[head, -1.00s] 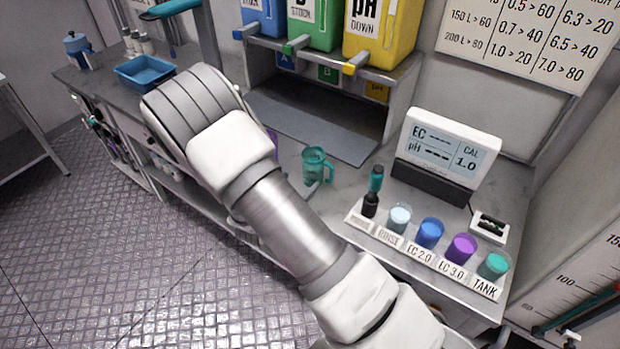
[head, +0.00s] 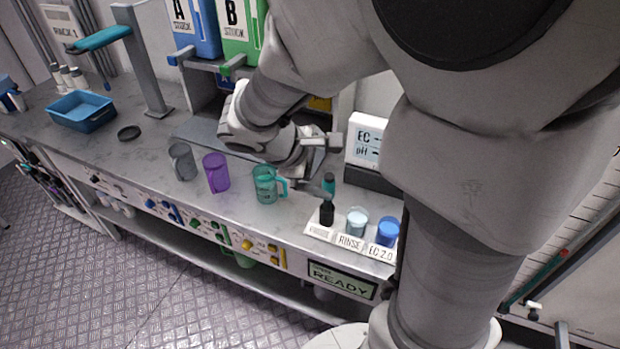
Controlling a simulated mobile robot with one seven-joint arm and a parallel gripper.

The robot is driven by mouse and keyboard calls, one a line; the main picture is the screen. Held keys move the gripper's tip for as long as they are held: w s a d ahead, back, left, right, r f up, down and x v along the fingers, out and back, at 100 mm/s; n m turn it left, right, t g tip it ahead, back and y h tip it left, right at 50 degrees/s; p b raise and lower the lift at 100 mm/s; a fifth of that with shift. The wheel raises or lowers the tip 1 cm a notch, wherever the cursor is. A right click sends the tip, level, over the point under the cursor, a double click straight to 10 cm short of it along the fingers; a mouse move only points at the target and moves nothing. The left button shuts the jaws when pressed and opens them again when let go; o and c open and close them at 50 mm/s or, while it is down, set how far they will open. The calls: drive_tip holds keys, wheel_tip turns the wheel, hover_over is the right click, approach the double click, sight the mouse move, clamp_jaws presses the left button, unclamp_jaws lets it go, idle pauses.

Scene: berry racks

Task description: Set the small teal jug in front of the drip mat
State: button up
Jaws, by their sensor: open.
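The small teal jug (head: 265,186) stands upright on the grey bench, its handle on its right side. The drip mat (head: 198,131) is the flat grey sheet under the stock containers, largely hidden behind my arm. The jug is on the bench nearer the front edge, to the right of the mat's visible part. My gripper (head: 322,166) is open, just right of and slightly behind the jug, near its handle. I see no contact, though the exact gap is hard to tell.
A purple jug (head: 216,172) and a grey jug (head: 181,161) stand left of the teal one. A probe holder (head: 327,212) and cups, including a rinse cup (head: 356,221), stand close on the right. A blue tray (head: 82,112) and black disc (head: 129,133) lie farther left.

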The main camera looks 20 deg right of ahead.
drive_tip(key=s+a+r+m+t+y, duration=0.1)
drive_tip(key=s+a+r+m+y, duration=0.2)
drive_tip(key=s, duration=0.3)
drive_tip(key=s+a+r+m+t+y, duration=0.2)
drive_tip(key=s+a+r+m+y, duration=0.2)
drive_tip(key=s+r+m, duration=0.2)
drive_tip(key=shift+s+m+y, duration=0.25)
drive_tip(key=shift+m+y, duration=0.05)
drive_tip(key=shift+d+r, duration=0.1)
idle(0.6)
